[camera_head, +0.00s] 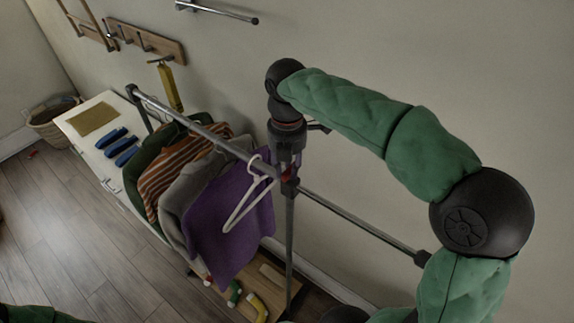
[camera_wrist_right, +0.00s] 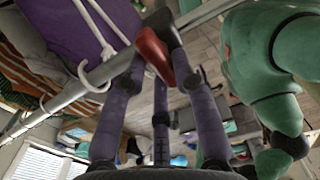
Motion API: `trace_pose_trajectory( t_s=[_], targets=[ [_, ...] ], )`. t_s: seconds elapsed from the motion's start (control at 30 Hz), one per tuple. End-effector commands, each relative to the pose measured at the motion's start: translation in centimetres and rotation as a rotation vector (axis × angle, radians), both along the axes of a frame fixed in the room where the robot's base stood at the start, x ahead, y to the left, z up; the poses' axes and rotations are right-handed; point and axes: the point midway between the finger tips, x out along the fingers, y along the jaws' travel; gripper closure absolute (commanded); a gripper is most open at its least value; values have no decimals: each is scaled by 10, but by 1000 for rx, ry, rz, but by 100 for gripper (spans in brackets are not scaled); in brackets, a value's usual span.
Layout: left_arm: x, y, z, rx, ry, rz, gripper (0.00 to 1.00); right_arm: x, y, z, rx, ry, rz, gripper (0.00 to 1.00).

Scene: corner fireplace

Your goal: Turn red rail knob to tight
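The red rail knob (camera_wrist_right: 152,54) sits at the joint of the grey clothes rail (camera_wrist_right: 75,90), tilted in the right wrist view. In the head view only a small red bit of the knob (camera_head: 286,171) shows below my right gripper (camera_head: 287,160). My right gripper (camera_wrist_right: 152,48) points down at the rail joint. Its fingers come in from both sides of the knob, and their tips appear to touch it. The exact contact is partly hidden. My left gripper is not in view; only a piece of green arm shows at the bottom left.
Purple (camera_head: 222,222), grey and striped garments hang on the rail (camera_head: 205,133) left of the joint. A white hanger (camera_head: 247,200) hangs close to my right gripper. A white bench (camera_head: 88,150) with blue items stands further left. The wall is close behind; the floor at left is clear.

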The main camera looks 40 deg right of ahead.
Motion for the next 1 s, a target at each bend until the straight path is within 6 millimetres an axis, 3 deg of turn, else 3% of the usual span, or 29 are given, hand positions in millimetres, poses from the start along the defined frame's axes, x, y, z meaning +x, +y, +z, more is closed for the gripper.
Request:
trace_pose_trajectory(
  t_s=[0.07,0.53,1.0],
  targets=[
    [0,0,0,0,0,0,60,0,0,0,0,0,0,100],
    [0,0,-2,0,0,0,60,1,0,0,-1,-1,-72,100],
    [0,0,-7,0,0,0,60,4,-3,0,-1,-2,-460,100]
  ],
)
